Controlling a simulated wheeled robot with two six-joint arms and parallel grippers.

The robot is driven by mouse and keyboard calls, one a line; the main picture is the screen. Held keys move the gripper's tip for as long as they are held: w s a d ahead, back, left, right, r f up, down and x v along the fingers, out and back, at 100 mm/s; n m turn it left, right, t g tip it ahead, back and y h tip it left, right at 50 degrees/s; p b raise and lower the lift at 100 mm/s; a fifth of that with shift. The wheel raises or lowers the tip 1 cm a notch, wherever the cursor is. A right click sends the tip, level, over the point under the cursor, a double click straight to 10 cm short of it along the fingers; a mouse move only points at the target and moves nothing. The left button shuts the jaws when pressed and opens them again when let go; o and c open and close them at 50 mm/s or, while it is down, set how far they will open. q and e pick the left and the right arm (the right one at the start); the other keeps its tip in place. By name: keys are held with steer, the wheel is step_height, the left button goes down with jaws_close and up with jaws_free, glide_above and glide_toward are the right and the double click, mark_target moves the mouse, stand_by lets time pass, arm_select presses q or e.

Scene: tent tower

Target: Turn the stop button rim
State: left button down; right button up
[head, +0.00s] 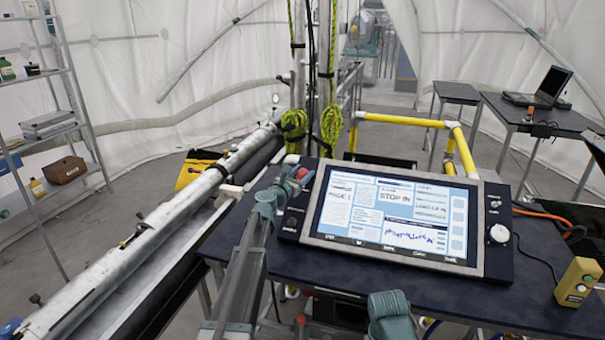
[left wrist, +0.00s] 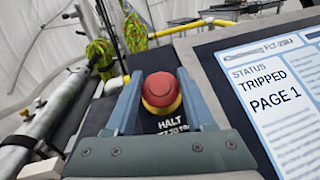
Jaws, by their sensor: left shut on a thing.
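The stop button (head: 301,173) is a red knob at the left end of the dark console. In the left wrist view its red cap (left wrist: 159,86) sits above a yellow rim (left wrist: 161,107), with a HALT label below. My left gripper (head: 291,181) reaches it from the front left. In the left wrist view its two blue-grey fingers (left wrist: 160,94) stand on either side of the button, shut on its rim. The finger contact is partly hidden.
The console screen (head: 393,213) reads STOP IN and, closer, TRIPPED PAGE 1. A white knob (head: 498,233) is at its right end. A yellow box (head: 578,282) stands at the table's right. A long metal tube (head: 160,220) runs along the left. Yellow rails (head: 405,121) stand behind.

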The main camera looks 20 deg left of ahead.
arm_select(q)
steer(key=m+g+h, duration=0.1)
steer(key=m+h, duration=0.1)
steer(key=m, duration=0.1)
steer(key=m+g+h+p, duration=0.1)
steer(key=m+h, duration=0.1)
steer(key=shift+w+r+m+g+h+p, duration=0.1)
steer(key=shift+m+g+h+p, duration=0.2)
steer(key=shift+m+g, duration=0.1)
steer(key=shift+m+g+h+p, duration=0.45)
steer(key=shift+m+g+h, duration=0.3)
steer(key=shift+m, duration=0.45)
steer(key=shift+c, duration=1.3)
jaws_free()
steer(key=p+v, duration=0.2)
steer(key=v, duration=1.2)
